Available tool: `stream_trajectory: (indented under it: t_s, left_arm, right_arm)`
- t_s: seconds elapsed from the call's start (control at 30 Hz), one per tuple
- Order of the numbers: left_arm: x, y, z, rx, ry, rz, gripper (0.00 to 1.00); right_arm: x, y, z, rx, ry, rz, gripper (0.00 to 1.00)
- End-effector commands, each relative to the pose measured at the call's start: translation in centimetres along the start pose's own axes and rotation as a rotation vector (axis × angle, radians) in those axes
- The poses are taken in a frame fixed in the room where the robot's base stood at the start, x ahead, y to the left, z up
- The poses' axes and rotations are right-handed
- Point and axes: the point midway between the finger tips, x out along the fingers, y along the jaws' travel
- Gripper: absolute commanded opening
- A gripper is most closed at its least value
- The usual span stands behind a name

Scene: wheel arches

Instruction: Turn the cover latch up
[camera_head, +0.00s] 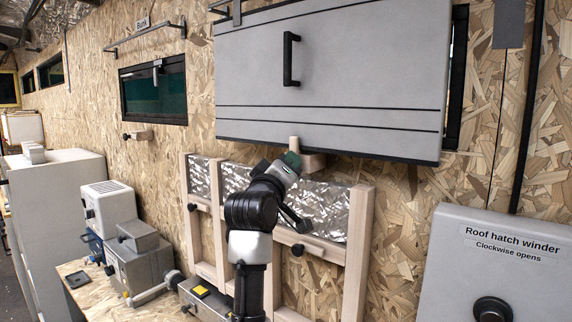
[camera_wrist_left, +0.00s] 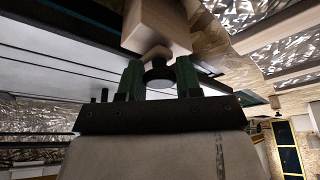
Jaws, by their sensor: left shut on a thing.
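The grey cover (camera_head: 350,75) with a black handle is on the chipboard wall. The wooden cover latch (camera_head: 294,143) is at the cover's lower edge, beside a pale wooden block (camera_head: 314,161). A short piece of it stands up in front of the cover's lower edge. My left gripper (camera_head: 291,159) reaches up to it from below, its green fingers partly hiding it. In the left wrist view the gripper (camera_wrist_left: 159,80) is shut on the latch, with a dark round knob (camera_wrist_left: 159,74) between the fingers and wood (camera_wrist_left: 157,25) above. My right gripper is not in view.
A wooden frame (camera_head: 360,250) with foil panels stands below the cover, close behind my left arm. A grey roof hatch winder box (camera_head: 500,275) is at the right. Grey appliances (camera_head: 140,262) stand on a bench at the left.

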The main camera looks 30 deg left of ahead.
Motion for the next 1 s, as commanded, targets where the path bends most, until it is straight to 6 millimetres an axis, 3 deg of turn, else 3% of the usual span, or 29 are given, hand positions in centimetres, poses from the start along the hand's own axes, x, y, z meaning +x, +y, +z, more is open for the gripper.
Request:
stream_trajectory:
  t_s: [0.4,0.43,0.6,0.87,1.0]
  left_arm:
    - [0.0,0.4,-0.6,-0.010,0.013,0.007,0.10]
    - [0.0,0.4,-0.6,-0.010,0.013,0.007,0.35]
    - [0.0,0.3,-0.4,-0.009,0.009,0.005,0.59]
    - [-0.1,0.1,-0.2,-0.007,0.005,0.001,0.59]
    - [-1.3,0.0,0.0,-0.007,0.006,0.003,0.59]
  right_arm:
    - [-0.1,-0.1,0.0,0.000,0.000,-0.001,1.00]
    - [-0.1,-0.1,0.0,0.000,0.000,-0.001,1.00]
    - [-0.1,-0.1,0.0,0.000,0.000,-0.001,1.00]
    - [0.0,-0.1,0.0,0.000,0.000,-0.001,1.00]
    - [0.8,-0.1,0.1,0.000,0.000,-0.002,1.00]
